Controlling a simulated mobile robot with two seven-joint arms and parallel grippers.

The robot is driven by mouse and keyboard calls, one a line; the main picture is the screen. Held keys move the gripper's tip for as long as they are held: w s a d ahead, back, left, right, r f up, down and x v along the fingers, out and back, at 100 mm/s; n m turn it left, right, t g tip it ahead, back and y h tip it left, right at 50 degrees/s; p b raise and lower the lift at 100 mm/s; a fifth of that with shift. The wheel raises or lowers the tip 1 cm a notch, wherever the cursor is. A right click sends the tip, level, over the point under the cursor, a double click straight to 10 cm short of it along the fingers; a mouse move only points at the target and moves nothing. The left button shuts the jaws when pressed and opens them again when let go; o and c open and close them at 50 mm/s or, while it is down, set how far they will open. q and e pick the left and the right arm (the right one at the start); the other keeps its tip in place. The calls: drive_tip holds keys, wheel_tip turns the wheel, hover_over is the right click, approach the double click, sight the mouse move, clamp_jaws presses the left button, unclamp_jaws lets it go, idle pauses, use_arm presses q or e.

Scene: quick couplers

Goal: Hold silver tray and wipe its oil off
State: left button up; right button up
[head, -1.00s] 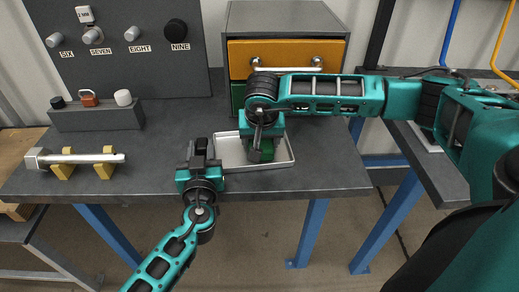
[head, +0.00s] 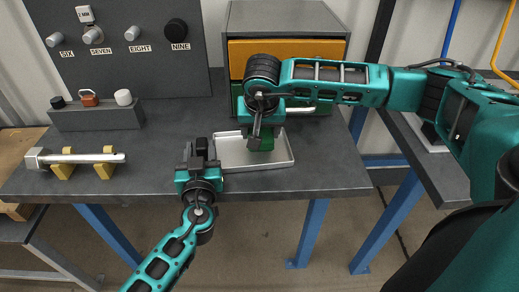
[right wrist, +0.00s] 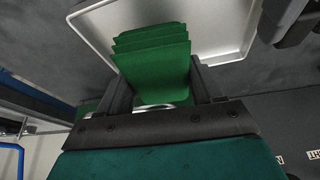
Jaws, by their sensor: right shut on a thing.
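The silver tray (head: 240,160) lies on the dark workbench in the head view; part of it also shows in the right wrist view (right wrist: 222,32). I see no clear oil on the parts in view. My left gripper (head: 199,150) is at the tray's left rim; whether its fingers are closed on the rim is not clear. My right gripper (head: 260,138) is shut on a green folded cloth (right wrist: 155,62), which hangs over the back part of the tray. The cloth is partly hidden by the gripper in the head view (head: 267,139). Contact between cloth and tray cannot be told.
A drawer cabinet (head: 285,18) with an orange drawer stands behind the tray, close to my right gripper. A silver bar (head: 85,158) rests on yellow supports at the left. A grey block (head: 97,117) holds several knobs. The bench right of the tray is clear.

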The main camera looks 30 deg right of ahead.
use_arm(q)
drive_tip(key=o, duration=0.3)
drive_tip(key=shift+r, duration=0.1)
drive_tip(key=shift+s, duration=0.1)
drive_tip(key=v, duration=1.1)
drive_tip(key=shift+s+a, duration=0.25)
drive_tip(key=shift+s, duration=0.1)
